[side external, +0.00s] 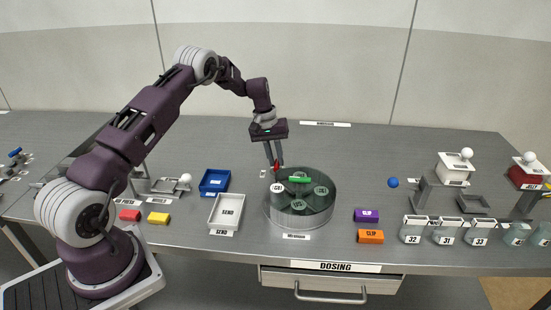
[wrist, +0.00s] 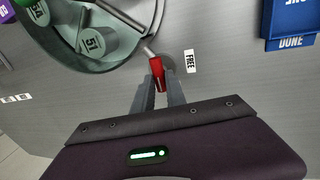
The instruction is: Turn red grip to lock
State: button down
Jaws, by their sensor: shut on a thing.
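The red grip (side external: 277,167) is at the back left edge of the round dark-topped drum (side external: 299,216) in the side view. In the wrist view the red grip (wrist: 157,73) sits at the end of a short grey lever (wrist: 149,49) by the drum's rim. A label reading FREE (wrist: 190,61) lies just right of the grip. My gripper (side external: 275,165) reaches down from above, and its two fingers (wrist: 158,85) are closed on the red grip. A green bar (side external: 300,180) lies on top of the drum. Any lock label is not visible.
A blue tray (side external: 214,182) and a white SEND tray (side external: 226,212) stand left of the drum. Purple (side external: 366,215) and orange (side external: 370,237) blocks lie to its right, with several glass jars (side external: 447,233) beyond. The table behind the drum is mostly clear.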

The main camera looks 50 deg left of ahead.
aim_at(272, 170)
jog(key=c, duration=1.4)
grip_release()
jog(key=shift+o, duration=0.2)
notch_tip(272, 170, up, 7)
jog(key=s+a, duration=0.1)
